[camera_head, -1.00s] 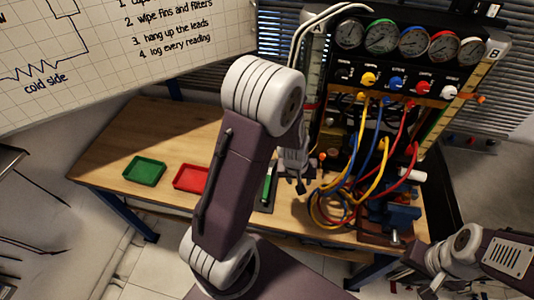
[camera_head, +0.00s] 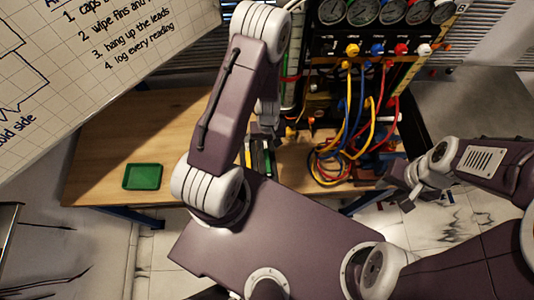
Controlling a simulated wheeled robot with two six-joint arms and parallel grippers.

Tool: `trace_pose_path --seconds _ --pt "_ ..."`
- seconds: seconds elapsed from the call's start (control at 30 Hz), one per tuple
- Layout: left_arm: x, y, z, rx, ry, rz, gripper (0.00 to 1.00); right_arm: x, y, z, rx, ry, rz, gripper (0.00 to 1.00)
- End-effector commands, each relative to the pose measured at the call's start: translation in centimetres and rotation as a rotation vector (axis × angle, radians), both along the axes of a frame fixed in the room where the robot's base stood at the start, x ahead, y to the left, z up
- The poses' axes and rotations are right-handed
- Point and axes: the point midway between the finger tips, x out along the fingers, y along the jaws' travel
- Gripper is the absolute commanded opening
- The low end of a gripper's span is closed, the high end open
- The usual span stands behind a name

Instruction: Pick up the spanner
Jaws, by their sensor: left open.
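I cannot make out the spanner. It may be hidden behind my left arm or among the small items on the bench. My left gripper (camera_head: 264,132) points down over the wooden bench (camera_head: 105,140), in front of the gauge rig, with its jaws open. It is partly hidden by my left forearm. Just below it lie a few slim items, one of them green (camera_head: 248,155), too small to name surely. My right gripper (camera_head: 400,197) is off the bench's front right, apart from everything on it. Its jaws are too small to read.
A green tray (camera_head: 143,176) sits at the bench's front left. The gauge panel (camera_head: 375,48) stands at the back, with blue, red and yellow hoses (camera_head: 345,160) coiled on the bench to the right of my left gripper. The left part of the bench is largely clear.

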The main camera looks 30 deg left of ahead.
Motion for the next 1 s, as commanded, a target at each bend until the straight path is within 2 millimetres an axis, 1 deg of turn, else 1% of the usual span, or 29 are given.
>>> trace_pose_path --seconds 0.03,0.17,0.23,0.33,0.4,0.47,0.6,0.7,0.77,0.97,1.0 --pt "0.0 0.0 -1.3 0.0 0.0 0.0 0.44 0.0 0.0 -1.3 0.0 0.0 0.0 0.36" --pt "0.0 0.0 -3.5 0.0 0.0 0.001 0.44 0.0 0.0 -3.6 0.0 0.0 0.0 0.36" --pt "0.0 0.0 -3.9 0.0 0.0 0.001 0.44 0.0 0.0 -4.0 0.0 0.0 0.0 0.36" --pt "0.0 0.0 -3.6 0.001 -0.001 0.0 0.44 0.0 0.0 -3.7 0.0 0.0 0.0 0.36" --pt "-0.1 0.0 -4.0 0.001 -0.001 0.0 0.44 0.0 0.0 -4.2 0.0 0.0 0.0 0.36" --pt "-0.1 0.0 -4.8 0.0 -0.001 0.0 0.44 0.0 0.0 -5.1 0.0 0.0 0.0 0.36" --pt "-0.4 -0.1 -7.2 0.001 -0.001 -0.001 0.44 0.0 0.0 -8.0 0.0 0.0 0.0 0.36" --pt "-0.5 -0.1 -8.8 0.0 0.0 -0.001 0.44 0.0 0.0 -9.7 0.0 0.0 0.0 0.36" --pt "-0.5 -0.1 -9.1 0.001 -0.001 -0.001 0.44 0.0 0.1 -10.0 0.0 0.0 0.0 0.36" --pt "-0.5 -0.1 -8.6 0.001 -0.001 -0.001 0.44 0.0 0.1 -9.5 0.0 0.0 0.0 0.36" --pt "-0.5 -0.1 -8.6 0.001 -0.001 -0.001 0.35 0.0 0.1 -9.5 0.0 0.0 0.0 0.36"
